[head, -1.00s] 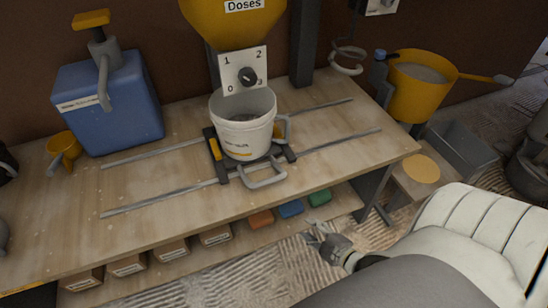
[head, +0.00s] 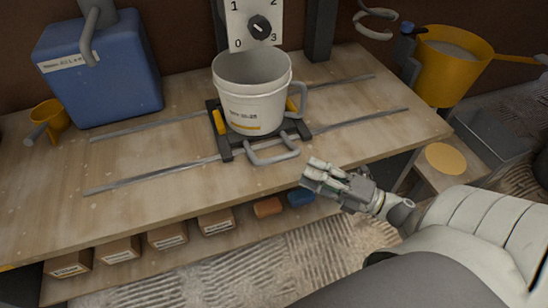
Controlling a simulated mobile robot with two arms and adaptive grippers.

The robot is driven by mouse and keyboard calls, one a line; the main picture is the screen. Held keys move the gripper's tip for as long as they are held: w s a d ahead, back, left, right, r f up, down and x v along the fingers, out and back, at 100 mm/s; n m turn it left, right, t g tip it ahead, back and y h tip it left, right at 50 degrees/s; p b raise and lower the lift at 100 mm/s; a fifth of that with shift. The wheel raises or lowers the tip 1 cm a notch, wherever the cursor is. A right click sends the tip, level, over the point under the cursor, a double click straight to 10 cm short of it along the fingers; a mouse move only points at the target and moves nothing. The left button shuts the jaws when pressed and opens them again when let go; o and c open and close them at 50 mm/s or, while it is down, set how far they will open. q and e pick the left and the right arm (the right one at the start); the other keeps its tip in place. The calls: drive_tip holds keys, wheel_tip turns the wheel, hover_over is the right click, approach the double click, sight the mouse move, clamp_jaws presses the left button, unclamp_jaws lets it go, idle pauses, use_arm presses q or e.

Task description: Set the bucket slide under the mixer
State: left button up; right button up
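The white bucket (head: 252,95) stands upright on the dark bucket slide (head: 226,148), between its yellow clamps. The slide sits across two metal rails (head: 165,175) on the wooden bench and has a grey loop handle (head: 274,155) at its front. Of the mixer, the dose dial panel (head: 254,25) shows above and behind the bucket; its yellow hopper is out of frame. My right gripper (head: 312,174) is at the bench's front edge, right of and below the handle, apart from it. Its fingers look spread with nothing between them. My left gripper is not in view.
A blue tank (head: 100,75) and a yellow scoop (head: 50,120) stand at the left of the bench (head: 120,210). A yellow container (head: 452,65) hangs off the right end. Boxes (head: 168,236) line the shelf below. The rails left of the slide are clear.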

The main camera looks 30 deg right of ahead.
sight(279, 156)
drive_tip(key=x, duration=0.9)
drive_tip(key=shift+w+a+r, duration=0.1)
clamp_jaws()
